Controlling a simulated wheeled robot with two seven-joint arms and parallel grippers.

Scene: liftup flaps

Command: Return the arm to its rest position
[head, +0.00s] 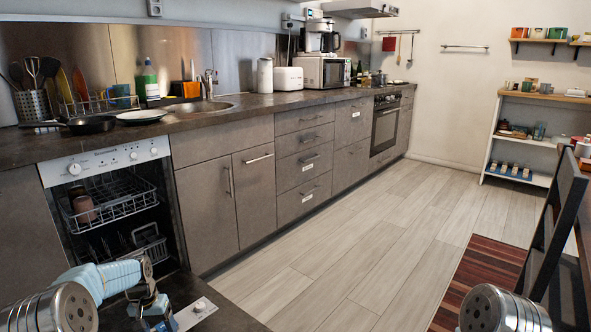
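My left arm (105,280), pale blue, comes in from the bottom left. It reaches in front of the open dishwasher (105,160), over the dark lowered panel that looks like its door (225,312). My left gripper (155,308) is at the end of this arm, low in the picture and close to that panel. It is small and partly hidden by its own links, so I cannot tell whether its fingers are open or touch the panel. At the bottom right only a round metal part of my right arm (503,312) shows. My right gripper is out of view.
Dishwasher racks (115,200) hold a reddish cup (84,208). The counter (235,112) above carries a pan (90,125), plate (142,116) and sink (200,106). A dark chair (560,215) stands at the right by a striped rug (485,275). The middle floor (370,240) is clear.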

